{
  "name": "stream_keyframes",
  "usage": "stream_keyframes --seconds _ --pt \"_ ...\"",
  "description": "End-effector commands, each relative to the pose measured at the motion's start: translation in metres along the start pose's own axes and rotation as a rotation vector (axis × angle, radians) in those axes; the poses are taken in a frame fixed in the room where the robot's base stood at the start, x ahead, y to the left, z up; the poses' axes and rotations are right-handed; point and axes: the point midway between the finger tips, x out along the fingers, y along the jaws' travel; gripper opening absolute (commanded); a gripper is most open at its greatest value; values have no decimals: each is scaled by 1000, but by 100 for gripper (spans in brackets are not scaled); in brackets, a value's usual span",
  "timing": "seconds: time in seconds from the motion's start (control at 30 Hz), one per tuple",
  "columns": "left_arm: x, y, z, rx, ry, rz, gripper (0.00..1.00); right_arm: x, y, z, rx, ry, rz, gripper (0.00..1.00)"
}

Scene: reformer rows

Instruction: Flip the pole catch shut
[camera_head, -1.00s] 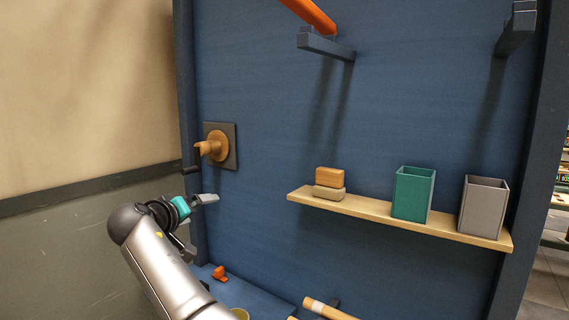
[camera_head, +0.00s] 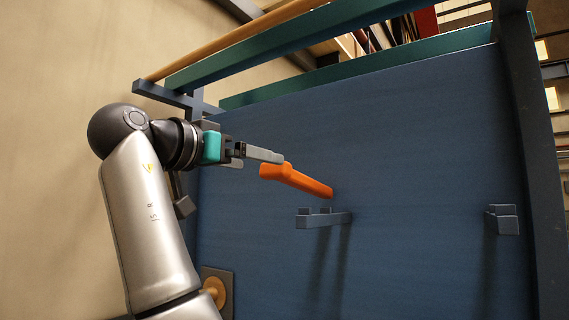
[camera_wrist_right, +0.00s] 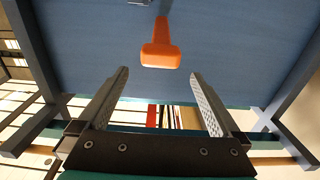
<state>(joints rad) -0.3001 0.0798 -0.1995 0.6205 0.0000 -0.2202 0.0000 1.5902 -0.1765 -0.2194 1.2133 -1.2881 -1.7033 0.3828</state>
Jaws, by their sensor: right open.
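An orange lever (camera_head: 297,181), which I take for the pole catch, sticks out from the blue panel above a dark bracket. Its thick end points left, towards my right gripper (camera_head: 262,158). In the right wrist view the lever's broad end (camera_wrist_right: 160,57) lies ahead, centred between the fingertips (camera_wrist_right: 159,76). The right gripper is open and empty; the lever looks just beyond its fingertips, and I cannot tell if they touch. A wooden pole (camera_head: 235,38) runs along the top of the frame. My left gripper is not in view.
The blue panel (camera_head: 410,150) fills the middle. Two dark brackets stick out from it, one below the lever (camera_head: 322,219) and one at right (camera_head: 503,219). A teal rail (camera_head: 290,50) crosses the top. A round wooden knob (camera_head: 215,290) is partly hidden by my arm.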

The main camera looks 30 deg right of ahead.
Motion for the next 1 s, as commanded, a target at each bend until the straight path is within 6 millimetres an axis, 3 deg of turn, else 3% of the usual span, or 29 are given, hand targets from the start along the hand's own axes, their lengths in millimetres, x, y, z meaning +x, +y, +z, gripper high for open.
stream_keyframes --seconds 0.2,0.5,0.93,1.0 --pt "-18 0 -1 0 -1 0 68 51 0 -2 -4 -1 3 100" --pt "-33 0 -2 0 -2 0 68 97 0 -2 -3 0 0 100" --pt "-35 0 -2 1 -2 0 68 107 -1 0 -3 0 -3 100" --pt "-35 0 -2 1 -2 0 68 107 -1 0 -3 0 -3 92"
